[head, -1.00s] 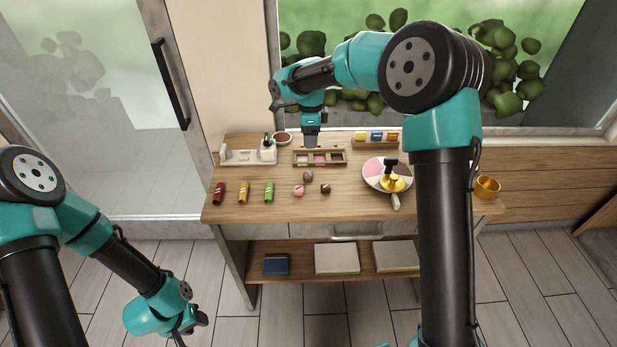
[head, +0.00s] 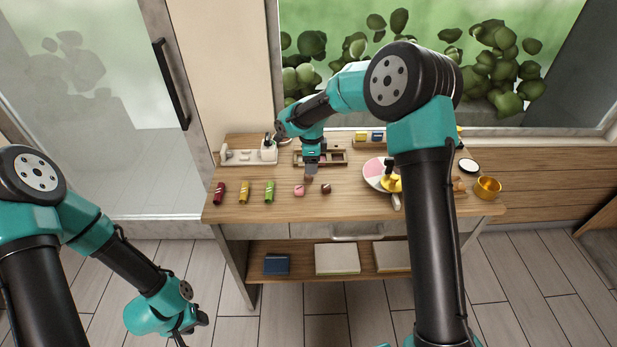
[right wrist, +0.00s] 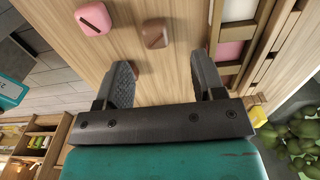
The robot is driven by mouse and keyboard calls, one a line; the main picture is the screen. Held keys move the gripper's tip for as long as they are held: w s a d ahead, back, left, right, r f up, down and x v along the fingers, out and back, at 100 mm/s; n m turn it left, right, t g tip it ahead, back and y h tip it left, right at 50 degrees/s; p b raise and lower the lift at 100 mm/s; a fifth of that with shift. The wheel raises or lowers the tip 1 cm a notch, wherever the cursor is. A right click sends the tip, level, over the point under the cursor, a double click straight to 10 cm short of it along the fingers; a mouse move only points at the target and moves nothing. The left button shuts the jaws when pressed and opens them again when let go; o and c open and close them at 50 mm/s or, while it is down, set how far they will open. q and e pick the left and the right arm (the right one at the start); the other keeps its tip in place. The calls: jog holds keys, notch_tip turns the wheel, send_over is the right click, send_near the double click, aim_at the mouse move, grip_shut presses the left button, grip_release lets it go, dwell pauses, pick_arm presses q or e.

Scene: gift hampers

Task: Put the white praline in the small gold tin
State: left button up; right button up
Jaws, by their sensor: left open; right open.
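My right gripper (head: 311,173) is open and empty above the table, just in front of the wooden divided tray (head: 340,163). In the right wrist view its fingers (right wrist: 165,82) straddle bare wood; a brown praline (right wrist: 135,69) shows partly behind one finger. A striped brown praline (right wrist: 155,33) and a pink praline (right wrist: 94,19) lie beyond. A whitish piece (right wrist: 240,9) and a pink piece (right wrist: 230,50) sit in the tray's compartments; I cannot tell if the whitish one is the white praline. A gold tin (head: 487,187) stands at the table's right end. My left gripper (head: 192,322) is open, low at left.
Red (head: 219,193), yellow (head: 244,192) and green (head: 269,191) wrapped pieces stand at the left. A pink-and-white round board (head: 374,172) bears a yellow object (head: 391,183), partly hidden by my right arm. A white, dark-rimmed disc (head: 468,166) lies near the gold tin.

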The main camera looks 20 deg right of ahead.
jog(key=shift+s+d+f, duration=0.1)
jog(key=shift+f, duration=1.2)
jog(key=shift+s+f, duration=0.1)
jog(key=shift+f, duration=1.2)
jog(key=c, duration=1.1)
jog(key=shift+o, duration=0.2)
jog(key=shift+r, duration=0.2)
jog(key=shift+r, duration=1.55)
jog(key=s+a, duration=0.2)
jog(key=s, duration=0.5)
jog(key=s+a+r, duration=0.1)
jog(key=s+a, duration=0.1)
jog(key=s, duration=0.6)
jog(key=shift+s+a+r, duration=0.2)
jog(key=shift+a+r, duration=0.1)
jog(key=shift+a, duration=0.05)
